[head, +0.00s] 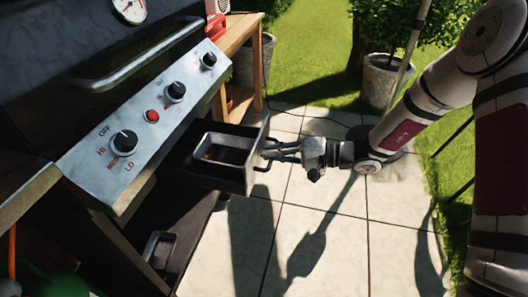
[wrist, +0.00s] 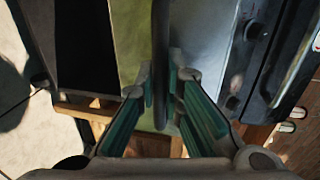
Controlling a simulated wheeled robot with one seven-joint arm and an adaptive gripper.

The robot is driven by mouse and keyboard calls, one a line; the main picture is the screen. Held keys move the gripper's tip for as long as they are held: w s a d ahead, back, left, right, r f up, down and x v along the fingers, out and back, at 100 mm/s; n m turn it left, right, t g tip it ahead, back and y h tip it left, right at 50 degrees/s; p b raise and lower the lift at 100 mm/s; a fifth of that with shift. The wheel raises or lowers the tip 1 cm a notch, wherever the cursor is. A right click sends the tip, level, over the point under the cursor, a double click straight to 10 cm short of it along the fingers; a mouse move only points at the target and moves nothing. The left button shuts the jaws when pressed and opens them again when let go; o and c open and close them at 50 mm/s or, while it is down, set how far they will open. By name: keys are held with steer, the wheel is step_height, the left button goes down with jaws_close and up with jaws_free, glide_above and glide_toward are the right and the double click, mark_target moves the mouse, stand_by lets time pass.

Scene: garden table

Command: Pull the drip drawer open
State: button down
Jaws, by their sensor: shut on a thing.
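The drip drawer (head: 249,176) sticks out of the grill below its control panel, and the metal pan (head: 222,139) inside it shows from above. Its dark bar handle (head: 262,167) is on the front panel. My gripper (head: 270,150) reaches in from the right and is shut on this handle. In the wrist view the handle (wrist: 160,50) runs as a dark bar between the teal-padded fingers of my gripper (wrist: 163,90). The exact finger contact is partly hidden in the head view.
The grill's control panel (head: 150,112) with several knobs and a red button is above the drawer. A wooden side table (head: 245,35) stands behind. A potted plant (head: 384,80) stands at the back right. The paved floor (head: 325,240) right of the drawer is clear.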

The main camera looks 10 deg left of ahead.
steer(key=shift+d, duration=0.1)
steer(key=c, duration=1.7)
jaws_free()
steer(key=v, duration=1.2)
steer(key=shift+w, duration=0.1)
